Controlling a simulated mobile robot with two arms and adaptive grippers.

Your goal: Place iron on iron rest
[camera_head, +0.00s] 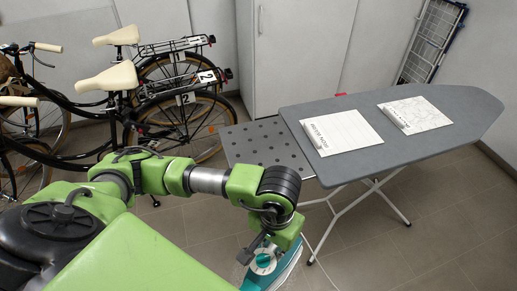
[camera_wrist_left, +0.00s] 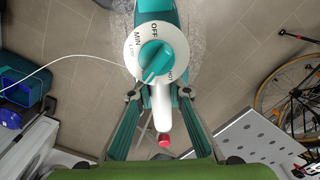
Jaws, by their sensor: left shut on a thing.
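The iron (camera_head: 266,265) is teal and white, with a round dial. It hangs in my left gripper (camera_head: 262,245), low in front of the ironing board in the head view. In the left wrist view the iron (camera_wrist_left: 154,75) sits between the two fingers of the left gripper (camera_wrist_left: 160,95), which are shut on its white handle. A white cord runs off it to the left there. The iron rest (camera_head: 266,147) is a grey plate with dark holes at the board's left end. It is bare. It also shows in the left wrist view (camera_wrist_left: 245,140). My right gripper is not in view.
The grey ironing board (camera_head: 372,155) carries two flat white packs, one in the middle (camera_head: 342,131) and one farther right (camera_head: 414,115). Bicycles (camera_head: 160,95) stand at the back left. A white cabinet (camera_head: 300,55) and a folded rack (camera_head: 432,42) stand behind the board.

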